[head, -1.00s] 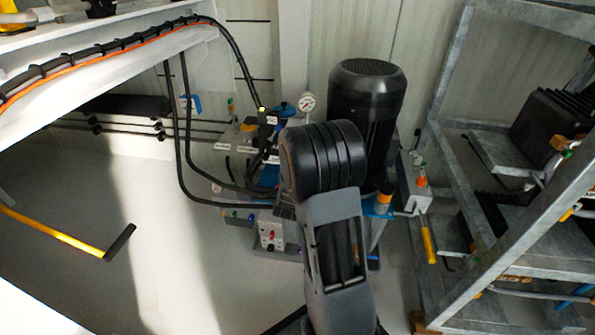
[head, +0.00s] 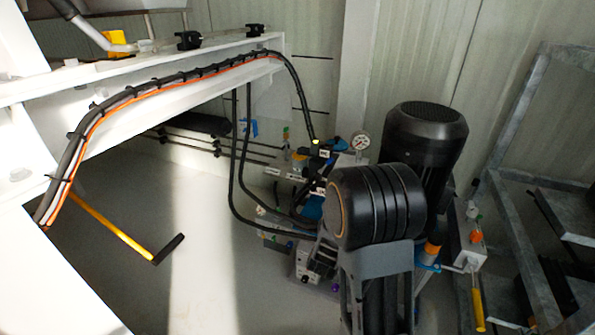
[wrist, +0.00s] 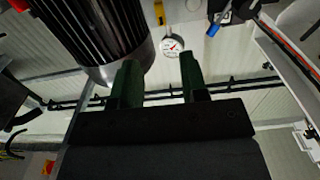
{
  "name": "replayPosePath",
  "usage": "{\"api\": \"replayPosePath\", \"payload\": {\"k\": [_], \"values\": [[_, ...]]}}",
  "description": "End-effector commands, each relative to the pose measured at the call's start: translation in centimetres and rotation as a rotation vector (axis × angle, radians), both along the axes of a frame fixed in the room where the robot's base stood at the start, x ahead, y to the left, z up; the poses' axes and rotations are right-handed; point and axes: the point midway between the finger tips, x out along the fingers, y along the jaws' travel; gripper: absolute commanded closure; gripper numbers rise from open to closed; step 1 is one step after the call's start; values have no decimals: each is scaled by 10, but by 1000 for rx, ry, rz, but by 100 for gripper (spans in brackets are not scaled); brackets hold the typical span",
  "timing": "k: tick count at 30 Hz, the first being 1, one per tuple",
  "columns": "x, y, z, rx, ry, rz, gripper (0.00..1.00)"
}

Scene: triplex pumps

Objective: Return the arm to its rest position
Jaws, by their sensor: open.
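My gripper (wrist: 159,62) shows in the wrist view with its two dark green fingers apart and nothing between them. A pressure gauge (wrist: 172,46) appears beyond the fingertips, and a black finned motor (wrist: 95,35) is at the upper left. In the head view my arm (head: 375,215) rises from the bottom edge, with its thick dark ribbed joint in front of the hydraulic unit. The arm hides part of that unit, and I cannot make out the fingers there.
The black motor (head: 425,140) stands right behind my arm, with the gauge (head: 360,141) to its left. A white beam (head: 175,95) with cables crosses the upper left. A metal rack (head: 515,230) stands at right. A yellow bar (head: 115,230) is over the open floor (head: 200,285) at left.

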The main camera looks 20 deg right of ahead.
Motion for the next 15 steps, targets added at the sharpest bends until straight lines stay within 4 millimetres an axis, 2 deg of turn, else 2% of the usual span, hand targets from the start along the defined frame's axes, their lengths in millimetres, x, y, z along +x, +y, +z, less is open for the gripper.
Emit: {"api": "replayPosePath", "payload": {"k": [4, 7, 11, 15], "values": [[1, 1, 6, 8, 2, 7, 60], [6, 8, 26, 44, 19, 44, 60], [18, 31, 76, 145, 82, 153, 60], [23, 70, 144, 272, 209, 316, 60]]}}
